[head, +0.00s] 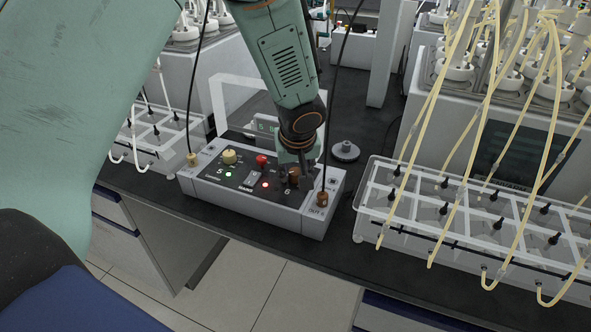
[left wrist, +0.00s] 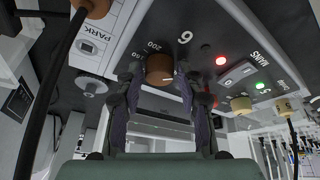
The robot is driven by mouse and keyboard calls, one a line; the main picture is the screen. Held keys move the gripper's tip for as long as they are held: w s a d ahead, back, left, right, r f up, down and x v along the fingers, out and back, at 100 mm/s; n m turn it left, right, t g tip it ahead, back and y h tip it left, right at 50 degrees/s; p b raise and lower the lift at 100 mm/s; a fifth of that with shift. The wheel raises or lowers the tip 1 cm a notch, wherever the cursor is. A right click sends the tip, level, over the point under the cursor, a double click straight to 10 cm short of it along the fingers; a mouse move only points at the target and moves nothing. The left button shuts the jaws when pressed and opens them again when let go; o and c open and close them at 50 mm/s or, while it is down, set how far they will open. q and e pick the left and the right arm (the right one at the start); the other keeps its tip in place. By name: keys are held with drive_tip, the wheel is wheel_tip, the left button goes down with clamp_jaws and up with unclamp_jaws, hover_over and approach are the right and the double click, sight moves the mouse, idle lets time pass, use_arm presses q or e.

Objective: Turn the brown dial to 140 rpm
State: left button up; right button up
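The brown dial (left wrist: 160,68) is on the top panel of a grey control box (head: 258,212), with scale numbers including 200 beside it in the left wrist view. A small light mark shows on its edge, but I cannot read the exact setting. In the head view the dial (head: 294,175) is partly hidden by my left gripper (head: 290,172), which comes down over it from above. In the left wrist view my left gripper (left wrist: 161,84) is open, one finger on each side of the dial, with a small gap visible at each side. My right gripper is not in view.
The panel also has a yellow knob (head: 229,157), a red button (head: 262,160), a lit red light (head: 265,184) and a brown plug (head: 322,198) with a black cable. A clear rack (head: 372,195) with yellow tubes stands at right. A round dark knob-like piece (head: 345,151) lies behind the box.

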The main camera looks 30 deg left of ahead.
use_arm(q)
clamp_jaws()
